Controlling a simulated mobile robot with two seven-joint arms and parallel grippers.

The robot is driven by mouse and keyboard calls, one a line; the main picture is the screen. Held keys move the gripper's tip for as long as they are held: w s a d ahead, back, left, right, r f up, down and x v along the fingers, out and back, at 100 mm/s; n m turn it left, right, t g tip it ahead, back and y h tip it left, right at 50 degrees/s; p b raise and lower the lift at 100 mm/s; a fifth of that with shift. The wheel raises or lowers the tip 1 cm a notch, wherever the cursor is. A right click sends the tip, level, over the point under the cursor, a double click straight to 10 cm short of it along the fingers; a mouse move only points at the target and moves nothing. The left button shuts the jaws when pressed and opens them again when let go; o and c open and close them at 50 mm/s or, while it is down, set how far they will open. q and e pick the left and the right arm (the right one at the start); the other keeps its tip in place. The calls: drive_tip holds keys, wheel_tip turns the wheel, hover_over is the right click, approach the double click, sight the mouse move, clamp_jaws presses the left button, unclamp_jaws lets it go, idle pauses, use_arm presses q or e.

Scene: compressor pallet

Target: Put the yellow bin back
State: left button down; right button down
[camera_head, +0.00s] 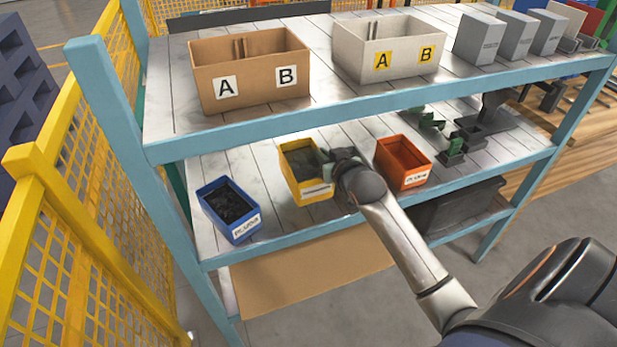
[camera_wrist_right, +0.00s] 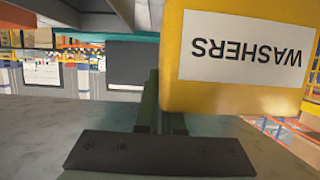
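The yellow bin (camera_head: 318,195) is at the lower shelf (camera_head: 268,215), between the blue bin (camera_head: 241,228) and the orange bin (camera_head: 412,181). It looks upright with dark contents. In the right wrist view, which is upside down, the yellow bin (camera_wrist_right: 235,95) shows a white WASHERS label. My right gripper (camera_head: 326,168) reaches in from the right at the yellow bin's right side. Its fingers (camera_wrist_right: 161,112) are close together with the bin's side wall between them. The finger on the bin's inner side is partly hidden. I cannot tell whether the bin's base touches the shelf. My left gripper is not in view.
Dark and green parts (camera_head: 455,140) lie right of the orange bin. Yellow mesh fencing (camera_head: 75,230) stands left.

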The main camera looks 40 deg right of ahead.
sight(308, 176)
drive_tip(key=a+f, duration=0.1)
drive_tip(key=w+a+f, duration=0.1)
drive_tip(key=shift+w+a+f, duration=0.15)
drive_tip(key=shift+a+f, duration=0.05)
drive_tip(key=shift+f, duration=0.2)
drive_tip(key=shift+w+a+f, duration=0.1)
drive_tip(key=shift+a+f, duration=0.05)
drive_tip(key=shift+f, duration=0.8)
drive_tip(key=shift+a+f, duration=0.1)
drive_tip(key=shift+f, duration=0.85)
drive_tip(key=c, duration=1.5)
unclamp_jaws()
drive_tip(key=shift+f+b, duration=0.2)
drive_tip(key=shift+b, duration=0.1)
drive_tip(key=o, duration=0.5)
drive_tip(key=shift+c, duration=0.2)
drive_tip(key=shift+r, duration=0.1)
